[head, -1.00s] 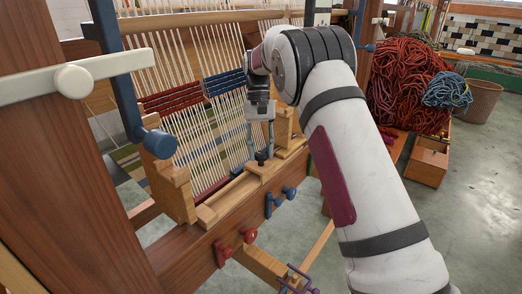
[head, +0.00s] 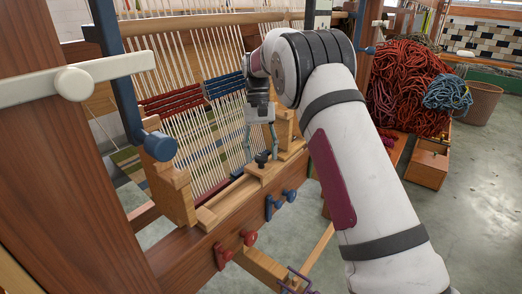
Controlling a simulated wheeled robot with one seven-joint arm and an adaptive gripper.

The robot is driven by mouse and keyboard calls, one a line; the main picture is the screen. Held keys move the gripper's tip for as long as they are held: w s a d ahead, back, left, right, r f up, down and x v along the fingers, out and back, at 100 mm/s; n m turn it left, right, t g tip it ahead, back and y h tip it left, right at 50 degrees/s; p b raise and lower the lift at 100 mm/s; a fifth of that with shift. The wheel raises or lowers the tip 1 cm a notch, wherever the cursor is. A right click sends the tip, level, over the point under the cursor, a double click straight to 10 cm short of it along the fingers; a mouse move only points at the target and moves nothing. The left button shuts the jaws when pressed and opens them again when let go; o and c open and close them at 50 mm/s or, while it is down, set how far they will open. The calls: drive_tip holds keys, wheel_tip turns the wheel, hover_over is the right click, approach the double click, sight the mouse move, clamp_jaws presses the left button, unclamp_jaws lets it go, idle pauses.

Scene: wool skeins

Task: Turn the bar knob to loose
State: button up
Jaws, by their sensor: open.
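A small dark knob (head: 262,157) stands on a wooden block on the loom's front beam. My gripper (head: 261,148) points down right over this knob, its grey fingers apart, one to each side. I cannot tell whether the fingers touch it. The knob's turn position and any marks are too small to read. Which one the task calls the bar knob is not marked.
Loom threads (head: 205,120) rise close behind my gripper. Wooden blocks (head: 172,190) flank it on the beam.

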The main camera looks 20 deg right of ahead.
drive_tip(key=v, duration=0.7)
drive_tip(key=shift+r, duration=0.2)
drive_tip(key=shift+w, duration=0.1)
